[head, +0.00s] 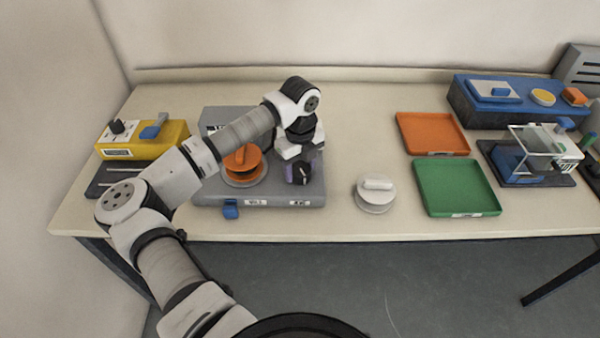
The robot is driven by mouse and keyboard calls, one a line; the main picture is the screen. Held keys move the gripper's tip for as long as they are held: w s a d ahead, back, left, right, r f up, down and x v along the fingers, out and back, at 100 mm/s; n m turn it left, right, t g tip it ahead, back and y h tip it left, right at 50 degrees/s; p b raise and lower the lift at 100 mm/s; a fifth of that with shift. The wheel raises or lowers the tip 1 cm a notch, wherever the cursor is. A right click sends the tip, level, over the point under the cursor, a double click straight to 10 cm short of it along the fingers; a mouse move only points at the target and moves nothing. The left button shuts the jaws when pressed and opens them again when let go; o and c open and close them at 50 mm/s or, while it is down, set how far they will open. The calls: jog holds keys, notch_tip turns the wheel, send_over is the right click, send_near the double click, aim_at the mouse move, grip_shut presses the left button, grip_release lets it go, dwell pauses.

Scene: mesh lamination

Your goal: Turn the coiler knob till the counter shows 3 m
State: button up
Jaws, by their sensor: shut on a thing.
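The coiler (275,198) is a grey unit on the left half of the table, with an orange spool (236,163) on top. A dark knob (301,178) with a purplish side sits on its right part. My gripper (296,162) points down over this knob and is shut on it; the fingertips are mostly hidden by the wrist and knob. A dark panel with a white patch at the coiler's back is partly covered by my arm. I cannot read any counter value. A blue tab (231,209) and white labels are on the front edge.
A yellow unit (160,147) stands left of the coiler. A white round lidded piece (375,194) stands right of it. Further right are an orange tray (432,133), a green tray (457,188), a blue unit (480,113) and a clear-topped fixture (528,165).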

jog(key=m+b, duration=0.3)
jog(key=b, duration=0.1)
jog(key=m+b, duration=0.2)
jog(key=shift+f+m, duration=0.25)
jog(key=shift+m, duration=0.05)
jog(key=m+b, duration=0.4)
jog(key=m, duration=0.1)
jog(key=shift+r+b, duration=0.15)
jog(key=shift+b, duration=0.15)
jog(key=m+b, duration=0.1)
jog(key=m, duration=0.3)
jog(key=shift+b, duration=0.35)
jog(key=shift+r+m+b, duration=0.15)
jog(key=shift+m+b, duration=0.35)
jog(key=shift+m, duration=1.4)
jog(key=o, duration=0.7)
